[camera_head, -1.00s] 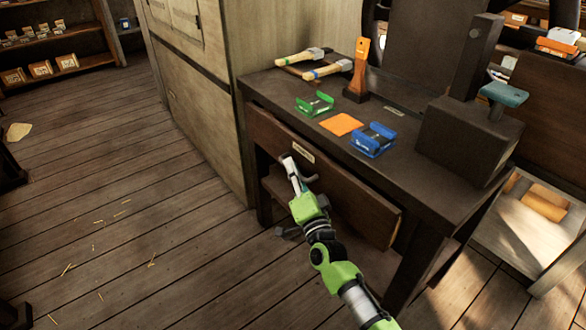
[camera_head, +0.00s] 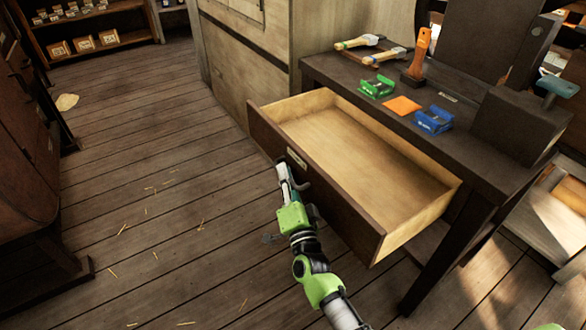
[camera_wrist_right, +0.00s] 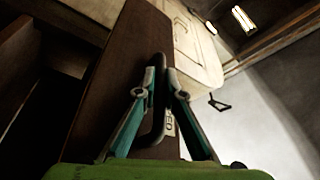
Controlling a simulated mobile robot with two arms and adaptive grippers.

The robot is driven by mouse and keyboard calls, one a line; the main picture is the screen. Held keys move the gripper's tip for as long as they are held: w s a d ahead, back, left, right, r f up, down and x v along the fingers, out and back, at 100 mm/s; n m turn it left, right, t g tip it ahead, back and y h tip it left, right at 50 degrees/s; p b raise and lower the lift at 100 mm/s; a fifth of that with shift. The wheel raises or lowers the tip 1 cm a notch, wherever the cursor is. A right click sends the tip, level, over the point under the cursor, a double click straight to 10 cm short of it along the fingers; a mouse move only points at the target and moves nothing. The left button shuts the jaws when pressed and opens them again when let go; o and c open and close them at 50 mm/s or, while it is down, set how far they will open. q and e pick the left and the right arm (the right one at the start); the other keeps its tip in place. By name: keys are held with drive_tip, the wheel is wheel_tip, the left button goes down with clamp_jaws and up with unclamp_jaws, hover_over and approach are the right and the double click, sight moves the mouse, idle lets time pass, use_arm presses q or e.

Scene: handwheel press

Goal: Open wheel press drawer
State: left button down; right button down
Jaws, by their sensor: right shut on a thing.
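The wheel press drawer (camera_head: 330,195) is pulled well out of the dark wooden table (camera_head: 375,80), and its pale inside looks empty. A small label sits on its dark front panel. My right gripper (camera_head: 286,168) is at the drawer front and shut on the drawer handle. In the right wrist view my right gripper (camera_wrist_right: 158,92) has its fingers closed around the dark handle (camera_wrist_right: 156,120), against the brown front panel (camera_wrist_right: 118,85). The handle is mostly hidden by the gripper in the head view. My left gripper does not show.
On the table are a green holder (camera_head: 377,87), an orange square (camera_head: 403,105), a blue holder (camera_head: 434,120), an orange-handled tool (camera_head: 418,55) and two mallets (camera_head: 372,48). A pale cabinet (camera_head: 245,55) stands behind the drawer. The plank floor (camera_head: 165,200) to the left is open.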

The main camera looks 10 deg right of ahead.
drive_tip(key=shift+s+a+f, duration=0.1)
drive_tip(key=shift+a, duration=0.1)
drive_tip(key=c, duration=2.4)
unclamp_jaws()
drive_tip(key=v, duration=1.2)
drive_tip(key=shift+a, duration=0.1)
